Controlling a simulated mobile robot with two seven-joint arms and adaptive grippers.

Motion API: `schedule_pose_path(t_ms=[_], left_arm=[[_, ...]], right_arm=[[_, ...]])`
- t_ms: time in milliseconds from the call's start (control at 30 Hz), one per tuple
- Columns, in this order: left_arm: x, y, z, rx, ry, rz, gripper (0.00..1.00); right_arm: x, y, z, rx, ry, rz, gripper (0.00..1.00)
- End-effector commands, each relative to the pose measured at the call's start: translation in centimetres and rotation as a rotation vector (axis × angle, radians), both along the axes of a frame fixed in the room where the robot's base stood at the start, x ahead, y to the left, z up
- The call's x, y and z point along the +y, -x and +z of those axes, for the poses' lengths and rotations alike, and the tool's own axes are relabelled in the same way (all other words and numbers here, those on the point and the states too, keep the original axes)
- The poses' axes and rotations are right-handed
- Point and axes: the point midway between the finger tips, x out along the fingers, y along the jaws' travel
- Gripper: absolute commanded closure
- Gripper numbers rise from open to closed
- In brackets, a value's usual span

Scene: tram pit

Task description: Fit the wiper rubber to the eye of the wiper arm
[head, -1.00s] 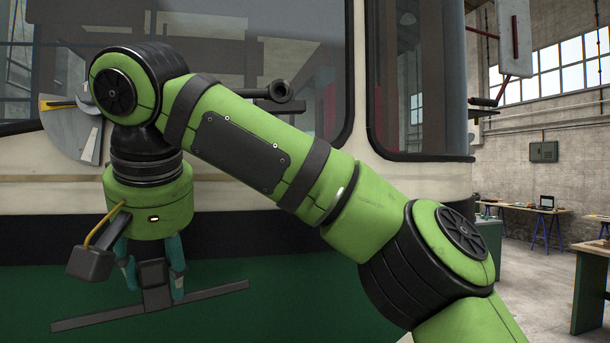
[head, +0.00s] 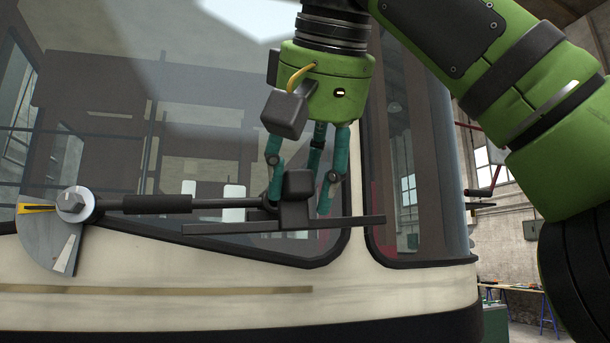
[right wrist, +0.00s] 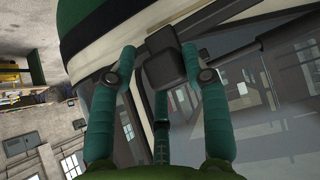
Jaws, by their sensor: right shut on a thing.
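The wiper rubber (head: 345,222) is a long dark flat bar with a block (head: 297,184) on top. My right gripper (head: 298,195) is shut on that block and holds the bar roughly level before the windscreen. The block also shows between the fingers in the right wrist view (right wrist: 166,68). The wiper arm (head: 158,204) runs from a round grey hub at left to its eye (head: 268,203). The eye is close beside the block's left side, partly covered by a finger. I cannot tell whether they touch or are joined. My left gripper is out of view.
A grey disc (head: 45,240) with a yellow pointer sits behind the hub. The tram's windscreen (head: 110,110) and cream front panel (head: 200,275) lie close behind the gripper. A workbench (head: 525,300) stands far off at right.

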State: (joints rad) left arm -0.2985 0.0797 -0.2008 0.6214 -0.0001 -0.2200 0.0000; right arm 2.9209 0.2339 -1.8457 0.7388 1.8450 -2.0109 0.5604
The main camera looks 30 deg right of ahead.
Motion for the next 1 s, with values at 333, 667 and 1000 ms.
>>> schedule_pose_path(t_ms=[333, 667, 1000], left_arm=[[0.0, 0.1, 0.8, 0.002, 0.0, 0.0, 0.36], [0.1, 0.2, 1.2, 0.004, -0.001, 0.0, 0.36], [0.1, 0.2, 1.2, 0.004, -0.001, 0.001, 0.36]], right_arm=[[-0.2, -1.0, 0.3, -0.003, -0.005, 0.004, 0.89], [-0.9, -4.0, 0.2, -0.006, -0.007, 0.004, 0.89], [-1.3, -5.3, 0.2, -0.004, -0.006, 0.005, 0.89]])
